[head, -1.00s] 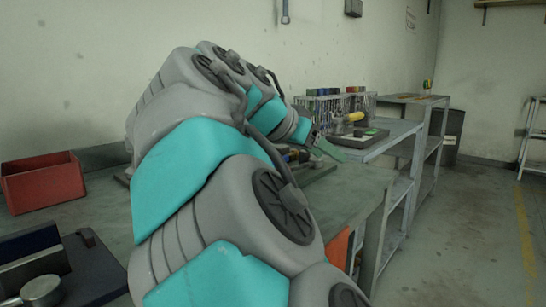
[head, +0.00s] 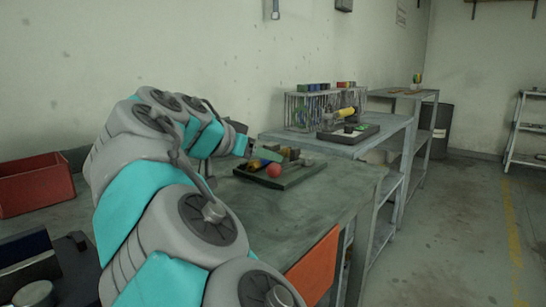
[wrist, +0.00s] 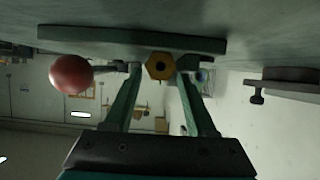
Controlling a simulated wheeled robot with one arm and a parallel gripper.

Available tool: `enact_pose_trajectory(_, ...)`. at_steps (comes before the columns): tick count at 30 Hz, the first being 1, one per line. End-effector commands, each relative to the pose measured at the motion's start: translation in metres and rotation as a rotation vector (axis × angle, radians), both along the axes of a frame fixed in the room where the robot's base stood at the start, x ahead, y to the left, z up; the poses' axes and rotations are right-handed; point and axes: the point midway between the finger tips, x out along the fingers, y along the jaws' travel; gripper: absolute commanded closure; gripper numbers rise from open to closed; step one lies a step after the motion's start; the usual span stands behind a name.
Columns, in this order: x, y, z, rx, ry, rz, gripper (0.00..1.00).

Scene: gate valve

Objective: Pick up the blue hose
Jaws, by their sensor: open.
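I cannot make out a blue hose for certain in either view. My gripper (head: 248,150) is at the left edge of a dark tray (head: 290,183) on the near bench. In the wrist view its two green fingers (wrist: 160,72) are apart, with nothing clamped between them. A brass hexagonal end with a hole (wrist: 158,62) shows between the fingertips, beyond them; I cannot tell whether they touch it. A red ball (head: 273,170) sits in the tray and shows left of the fingers in the wrist view (wrist: 71,74). My arm hides part of the tray's left side.
Grey-green blocks (head: 291,154) lie at the tray's back. A second bench behind holds a black tray (head: 347,137) with a yellow-handled item (head: 346,113), and a rack (head: 318,108). A red bin (head: 36,184) stands at left. The bench's front (head: 262,225) is clear.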

Motion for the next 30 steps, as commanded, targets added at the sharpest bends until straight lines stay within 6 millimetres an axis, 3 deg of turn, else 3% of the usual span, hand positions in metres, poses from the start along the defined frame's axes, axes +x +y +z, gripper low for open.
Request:
enact_pose_trajectory(10, 0.0101, -0.0073, -0.0058, 0.000, -0.002, 0.003, 0.45)
enact_pose_trajectory(24, 0.0098, -0.0074, -0.0058, 0.000, -0.001, 0.002, 0.98)
enact_pose_trajectory(30, 0.0098, -0.0074, -0.0058, 0.000, -0.001, 0.002, 1.00)
